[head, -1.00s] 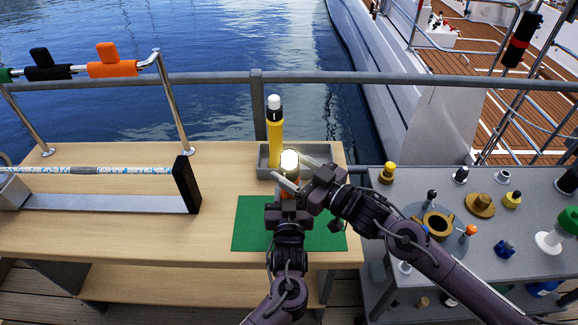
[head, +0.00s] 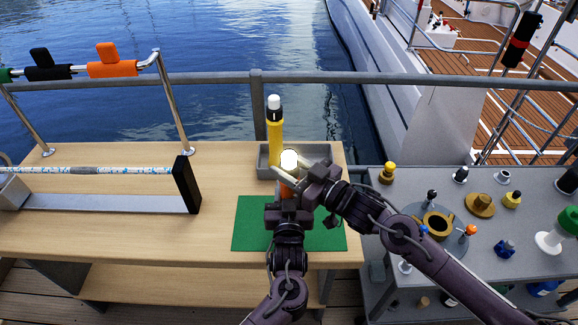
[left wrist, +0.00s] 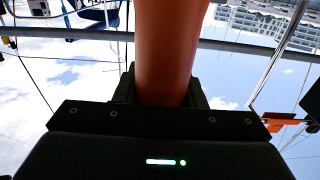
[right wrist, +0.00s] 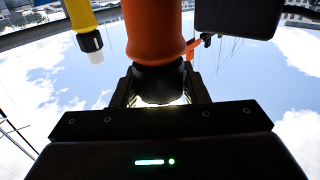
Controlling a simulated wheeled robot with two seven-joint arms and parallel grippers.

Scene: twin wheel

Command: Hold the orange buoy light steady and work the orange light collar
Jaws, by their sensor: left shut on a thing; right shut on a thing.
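The orange buoy light (head: 286,188) stands upright over the green mat (head: 245,225), its lens glowing white on top. My left gripper (head: 286,203) is shut on its orange body, which fills the space between the fingers in the left wrist view (left wrist: 165,50). My right gripper (head: 290,173) comes in from the right, higher up, just under the lens. In the right wrist view it is shut on the dark orange light collar (right wrist: 160,82), beside the flared orange body (right wrist: 152,35). The arms hide much of the light in the head view.
A yellow light with a white tip (head: 275,125) stands in a grey tray (head: 264,172) just behind. A rack with a black end block (head: 187,184) is at left. A grey side table (head: 400,180) with several small parts is at right. The wooden bench at left front is clear.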

